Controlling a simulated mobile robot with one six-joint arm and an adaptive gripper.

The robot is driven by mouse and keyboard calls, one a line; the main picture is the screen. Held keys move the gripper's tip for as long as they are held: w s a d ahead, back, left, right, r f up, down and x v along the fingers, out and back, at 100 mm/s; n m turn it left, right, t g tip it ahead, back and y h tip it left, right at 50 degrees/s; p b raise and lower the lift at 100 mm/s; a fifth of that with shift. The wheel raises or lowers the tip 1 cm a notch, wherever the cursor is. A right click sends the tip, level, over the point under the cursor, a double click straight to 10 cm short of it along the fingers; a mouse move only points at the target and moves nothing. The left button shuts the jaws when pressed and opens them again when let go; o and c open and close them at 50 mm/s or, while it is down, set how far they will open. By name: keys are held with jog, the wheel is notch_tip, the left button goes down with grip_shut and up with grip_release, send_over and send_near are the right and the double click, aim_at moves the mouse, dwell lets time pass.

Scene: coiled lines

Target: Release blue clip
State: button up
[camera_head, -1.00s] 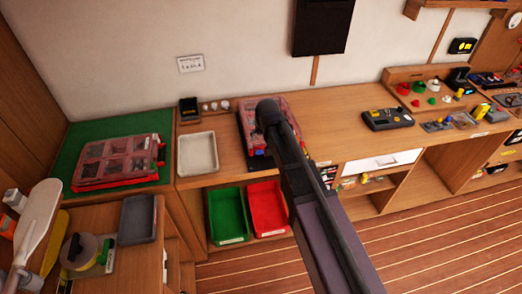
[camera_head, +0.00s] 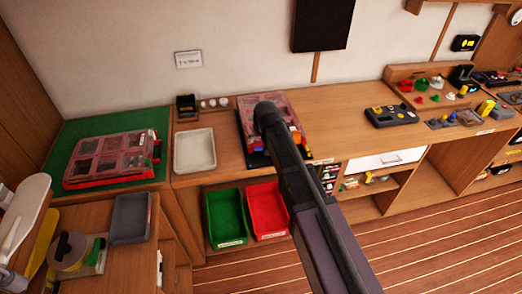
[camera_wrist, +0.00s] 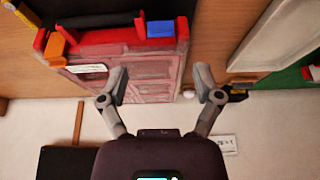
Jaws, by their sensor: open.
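The blue clip (camera_wrist: 160,28) sits on the red front edge of a case with a clear reddish lid (camera_wrist: 150,72), in the wrist view. An orange clip (camera_wrist: 56,47) is on the same edge, to the left. My gripper (camera_wrist: 161,86) is open and empty, its two fingers apart over the lid side of the case. The blue clip lies beyond the fingertips in the picture, not between them. In the head view the case (camera_head: 286,104) is partly behind my arm, which hides my fingers and the blue clip.
A white tray (camera_head: 194,133) stands left of the case. Another red case (camera_head: 112,137) lies on a green mat (camera_head: 78,132). Green (camera_head: 226,196) and red (camera_head: 267,188) bins are below the bench. A black-and-yellow device (camera_head: 391,115) stands to the right.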

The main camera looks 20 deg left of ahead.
aim_at(258, 148)
jog(key=shift+b+x, duration=3)
jog(key=shift+x, duration=0.55)
grip_shut()
jog(key=shift+s, duration=0.1)
